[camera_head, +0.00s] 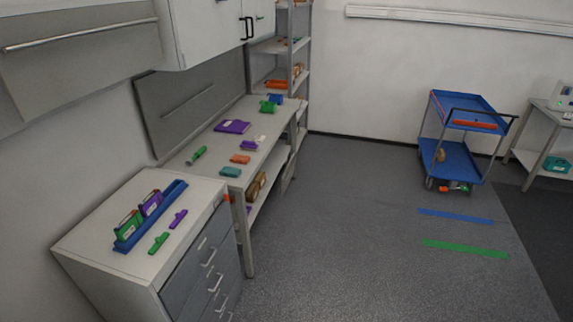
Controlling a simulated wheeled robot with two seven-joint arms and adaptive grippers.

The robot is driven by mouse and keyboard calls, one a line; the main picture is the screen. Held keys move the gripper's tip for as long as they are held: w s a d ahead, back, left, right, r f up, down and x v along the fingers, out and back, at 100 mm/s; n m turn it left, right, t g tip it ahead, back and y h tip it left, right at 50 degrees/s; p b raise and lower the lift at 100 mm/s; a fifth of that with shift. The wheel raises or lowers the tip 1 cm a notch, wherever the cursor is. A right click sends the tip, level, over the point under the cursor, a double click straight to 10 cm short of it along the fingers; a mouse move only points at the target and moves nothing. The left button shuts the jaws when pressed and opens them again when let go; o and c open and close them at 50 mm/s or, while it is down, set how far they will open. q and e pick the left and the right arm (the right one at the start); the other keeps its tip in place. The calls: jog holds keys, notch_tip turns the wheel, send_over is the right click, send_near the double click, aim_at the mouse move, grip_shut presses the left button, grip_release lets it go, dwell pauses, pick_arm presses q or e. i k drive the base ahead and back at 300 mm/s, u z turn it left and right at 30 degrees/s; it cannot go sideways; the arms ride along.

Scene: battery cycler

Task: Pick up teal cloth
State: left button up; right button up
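A small flat teal piece (231,172), which looks like the teal cloth, lies on the long grey workbench (200,173) near its near right edge. Another teal object (556,164), more like a box or basket, is on the low shelf of the table at the far right. Neither of my grippers is in view.
A drawer cabinet (87,250) with a blue rack (126,245) stands in front of the bench. Purple and green items lie on the bench. A blue cart (455,158) stands by the back wall. The grey floor (340,230) between is clear.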

aim_at(227, 171)
jog(key=z, duration=0.25)
jog(key=i, duration=1.55)
jog(key=u, duration=0.65)
